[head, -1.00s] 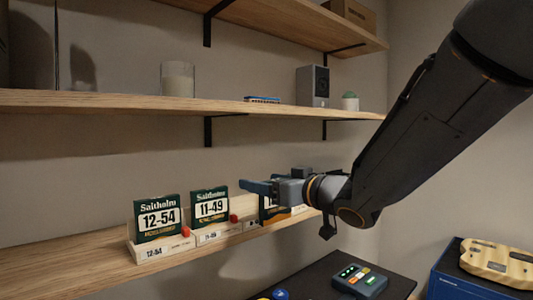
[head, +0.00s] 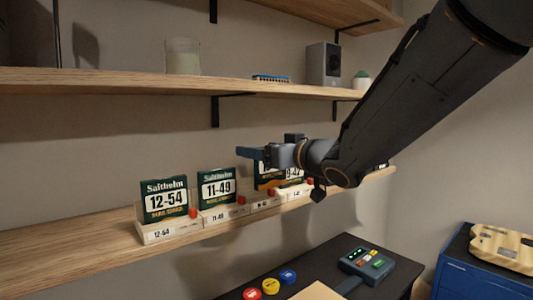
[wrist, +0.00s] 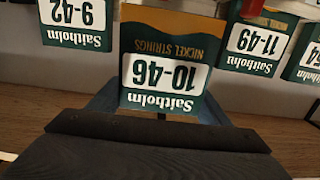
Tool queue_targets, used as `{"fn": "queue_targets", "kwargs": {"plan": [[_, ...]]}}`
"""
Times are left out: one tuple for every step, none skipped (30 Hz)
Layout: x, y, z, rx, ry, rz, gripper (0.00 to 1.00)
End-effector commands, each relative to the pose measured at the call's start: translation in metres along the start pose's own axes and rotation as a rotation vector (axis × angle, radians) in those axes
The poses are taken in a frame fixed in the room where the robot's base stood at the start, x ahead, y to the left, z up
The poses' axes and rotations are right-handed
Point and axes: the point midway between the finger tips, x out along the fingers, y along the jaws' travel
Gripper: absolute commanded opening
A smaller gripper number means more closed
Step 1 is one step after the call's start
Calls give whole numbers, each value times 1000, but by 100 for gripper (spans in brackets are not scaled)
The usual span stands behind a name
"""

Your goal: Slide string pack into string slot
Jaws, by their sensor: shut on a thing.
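My gripper (head: 262,154) is shut on the dark green 10-46 string pack (wrist: 165,75), which looks upside down in the wrist view. In the head view this pack (head: 266,179) shows partly below my gripper, in front of the shelf wall. Its lower edge is close to a pale slot block (head: 264,205) between the 11-49 and 9-42 packs. I cannot tell whether it is inside the slot. The 12-54 pack (head: 164,200) and 11-49 pack (head: 216,188) stand upright in their labelled slots. The 9-42 pack (head: 293,173) stands at the right, partly hidden.
Red knobs (head: 193,212) sit at the slot fronts. The wooden shelf (head: 80,250) is bare at the left. Another shelf (head: 110,81) runs above. Below are a dark bench with a tuner-like device (head: 367,267) and coloured discs, and a blue box (head: 470,265).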

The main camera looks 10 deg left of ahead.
Motion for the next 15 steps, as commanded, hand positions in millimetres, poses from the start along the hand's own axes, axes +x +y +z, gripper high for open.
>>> {"fn": "queue_targets", "kwargs": {"plan": [[4,0,0,0,0,-1,46],[6,0,0,0,0,-1,46],[8,0,0,0,0,-1,46],[10,0,0,0,0,-2,46],[12,-1,0,0,0,-2,46],[14,-1,0,0,1,-2,46],[16,-1,-1,-1,1,-2,46],[18,-1,-1,-1,1,-2,46],[21,-1,-1,-1,1,-2,46],[23,-1,0,0,0,-2,46],[25,-1,0,0,0,-2,46],[27,-1,0,0,-1,-2,46],[29,-1,-1,0,0,-2,46],[31,-1,-1,0,0,-2,46],[34,-1,-1,0,0,-2,46]]}}
